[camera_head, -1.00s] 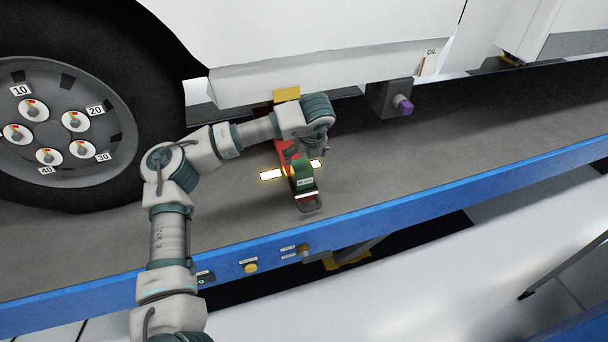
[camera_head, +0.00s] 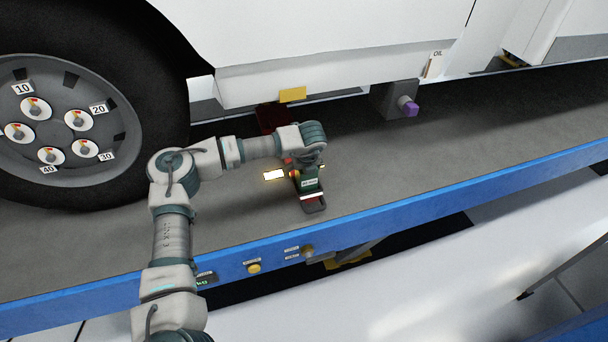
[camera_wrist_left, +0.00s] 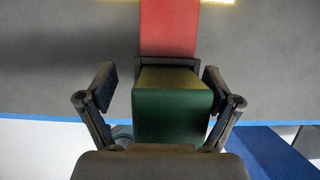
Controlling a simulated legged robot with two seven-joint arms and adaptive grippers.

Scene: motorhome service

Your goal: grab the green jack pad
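The green jack pad (camera_head: 309,183) is a block with a small label, near the front of the grey platform in the head view. In the left wrist view the green jack pad (camera_wrist_left: 172,116) shows a dull yellowish top and sits between my fingers. My left gripper (camera_wrist_left: 159,84) is open, with one finger on each side of the pad. A gap shows at the left finger; the right finger is very close, and I cannot tell whether it touches. In the head view my left gripper and wrist partly cover the pad. My right gripper is not in view.
A red bar (camera_wrist_left: 169,28) lies just beyond the pad. The white motorhome (camera_head: 330,50) overhangs the platform, with a purple-tipped grey box (camera_head: 399,100) below its side. The blue platform edge (camera_head: 420,198) carries a yellow button (camera_head: 254,268). The wheel (camera_head: 70,125) stands at left.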

